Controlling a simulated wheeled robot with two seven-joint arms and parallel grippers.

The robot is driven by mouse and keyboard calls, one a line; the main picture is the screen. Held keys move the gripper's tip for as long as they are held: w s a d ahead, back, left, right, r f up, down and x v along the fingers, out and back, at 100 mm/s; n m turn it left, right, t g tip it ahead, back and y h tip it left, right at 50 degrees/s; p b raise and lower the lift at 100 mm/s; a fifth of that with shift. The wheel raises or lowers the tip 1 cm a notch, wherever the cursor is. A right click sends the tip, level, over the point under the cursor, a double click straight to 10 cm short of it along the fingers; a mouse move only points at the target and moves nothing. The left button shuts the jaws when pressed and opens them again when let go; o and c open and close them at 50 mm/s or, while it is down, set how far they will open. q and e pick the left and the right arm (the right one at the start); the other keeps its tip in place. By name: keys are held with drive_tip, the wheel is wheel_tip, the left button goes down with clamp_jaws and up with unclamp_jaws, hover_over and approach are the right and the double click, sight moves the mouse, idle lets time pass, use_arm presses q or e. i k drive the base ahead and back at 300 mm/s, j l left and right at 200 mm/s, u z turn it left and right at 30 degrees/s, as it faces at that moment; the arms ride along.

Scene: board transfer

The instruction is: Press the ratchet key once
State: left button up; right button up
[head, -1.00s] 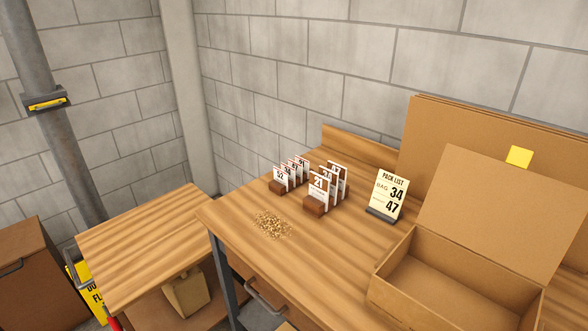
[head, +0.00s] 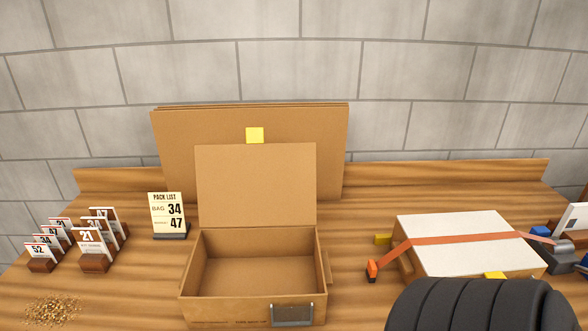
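A flat white-topped board or box (head: 455,224) lies at the right of the bench in the head view. An orange strap (head: 450,239) runs across its top. An orange-and-black end piece (head: 371,270) stands at the strap's left end. A grey and dark device (head: 563,251) sits at the strap's right end and may be the ratchet. I cannot make out a key on it. Neither of my grippers is in view.
An open cardboard box (head: 250,265) with a raised lid stands mid-bench. A pack list card (head: 167,212) reads 34 and 47. Numbered cards (head: 88,240) and a pile of grains (head: 52,310) are at the left. A dark ribbed shape blocks the lower right.

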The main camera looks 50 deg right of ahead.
sight(540, 230)
drive_tip(key=z, duration=3.15)
